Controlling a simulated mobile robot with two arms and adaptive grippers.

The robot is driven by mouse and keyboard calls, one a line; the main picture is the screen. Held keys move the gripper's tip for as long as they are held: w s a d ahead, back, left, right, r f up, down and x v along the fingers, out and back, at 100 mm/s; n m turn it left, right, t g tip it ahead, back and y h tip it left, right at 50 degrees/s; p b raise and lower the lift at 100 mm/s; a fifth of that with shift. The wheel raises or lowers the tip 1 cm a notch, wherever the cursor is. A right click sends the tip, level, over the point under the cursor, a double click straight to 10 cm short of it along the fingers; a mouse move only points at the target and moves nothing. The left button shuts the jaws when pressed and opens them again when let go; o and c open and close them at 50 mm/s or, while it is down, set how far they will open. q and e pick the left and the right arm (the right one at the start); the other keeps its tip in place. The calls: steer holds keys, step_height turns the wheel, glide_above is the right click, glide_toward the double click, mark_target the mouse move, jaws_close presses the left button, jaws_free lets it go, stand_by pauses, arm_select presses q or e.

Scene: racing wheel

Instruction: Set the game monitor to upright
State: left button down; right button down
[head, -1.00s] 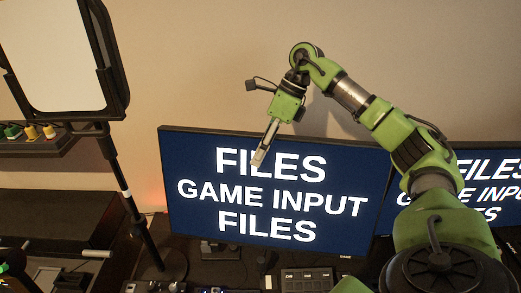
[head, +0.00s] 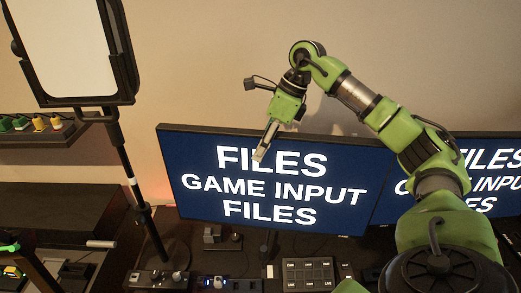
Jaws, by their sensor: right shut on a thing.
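The game monitor (head: 205,200) is a dark-framed blue screen reading "FILES GAME INPUT FILES" in white. It stands above the desk in the middle of the head view, and its picture looks foreshortened, with its upper edge near my right gripper. My right gripper (head: 261,155) comes down from above with its fingers at the top of the monitor, overlapping the upper screen. It is shut on the monitor's upper edge, though the exact contact is hard to make out. My left gripper is not in view.
A second monitor (head: 491,158) stands at the right, partly hidden by my right arm. A tall stand with a white panel (head: 70,45) rises at the left. A button box (head: 308,272) and other controls sit on the desk below. A shelf with coloured items (head: 35,132) is at the left.

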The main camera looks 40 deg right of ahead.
steer(key=shift+a+f, duration=0.2)
steer(key=c, duration=1.8)
jaws_free()
steer(key=shift+s+r, duration=0.1)
step_height(320, 180, up, 11)
glide_above(279, 132)
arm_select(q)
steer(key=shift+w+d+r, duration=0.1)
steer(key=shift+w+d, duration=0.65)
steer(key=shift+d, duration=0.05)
